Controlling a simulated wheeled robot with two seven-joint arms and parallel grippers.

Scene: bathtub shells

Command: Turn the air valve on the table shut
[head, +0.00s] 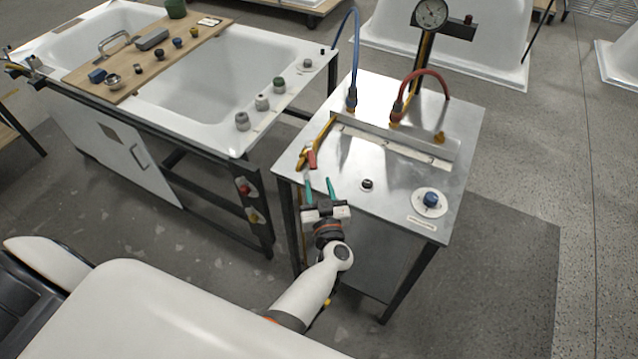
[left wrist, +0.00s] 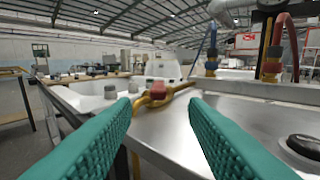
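The metal table (head: 380,185) stands right of the bathtub. At its left edge is a yellow pipe (head: 325,133) with a small red-handled valve (head: 311,158), which I take as the air valve. In the left wrist view the red handle (left wrist: 157,88) shows ahead, between the fingers and beyond their tips. My left gripper (head: 319,187) is open and empty, with teal fingers pointing toward the valve, at the table's near left corner. It is apart from the handle. The teal fingers (left wrist: 163,112) frame the left wrist view. My right gripper is not in view.
The table also carries a blue knob (head: 431,199), a black knob (head: 367,184), a blue hose (head: 355,50), a red hose (head: 432,74) and a gauge (head: 431,13) on a post. A white bathtub (head: 225,75) with a wooden board (head: 150,60) stands to the left.

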